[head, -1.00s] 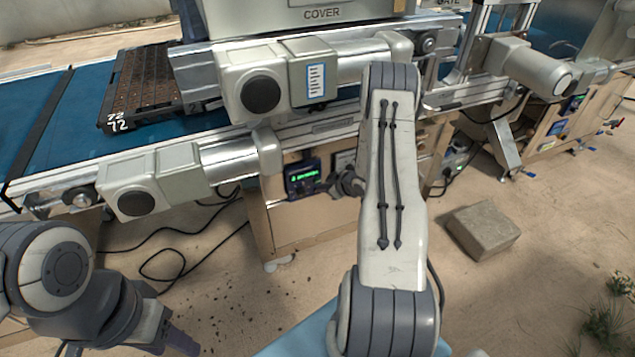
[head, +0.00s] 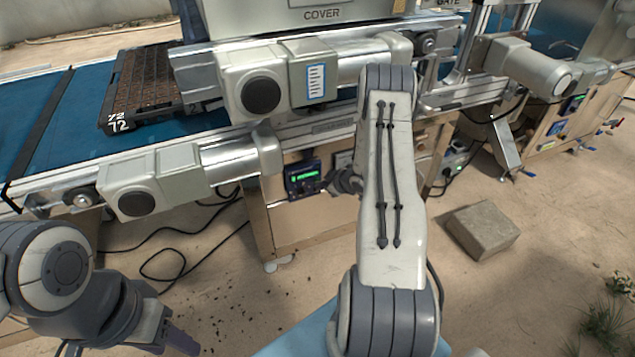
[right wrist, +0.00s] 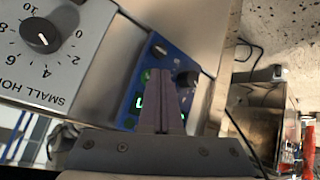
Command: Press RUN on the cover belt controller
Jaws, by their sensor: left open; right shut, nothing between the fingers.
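The cover belt controller (head: 302,179) is a small dark box with a lit green display, on the wooden cabinet below the COVER unit. In the right wrist view it is a blue panel (right wrist: 141,62) with black knobs, green buttons and a green display. My right gripper (right wrist: 160,74) is shut and empty in front of this panel. Its fingers hide part of the panel, and contact cannot be told. In the head view my right arm partly hides this gripper (head: 338,182). My left gripper (head: 178,342) is open at the bottom left, away from the controller, its tips partly cut off.
A grey panel marked SMALL HOP (right wrist: 55,85) with a dial stands beside the controller. A black seed tray (head: 140,90) marked 72 lies on the blue belt (head: 40,125). A concrete block (head: 483,229) lies on the sandy floor. Cables hang below the conveyor.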

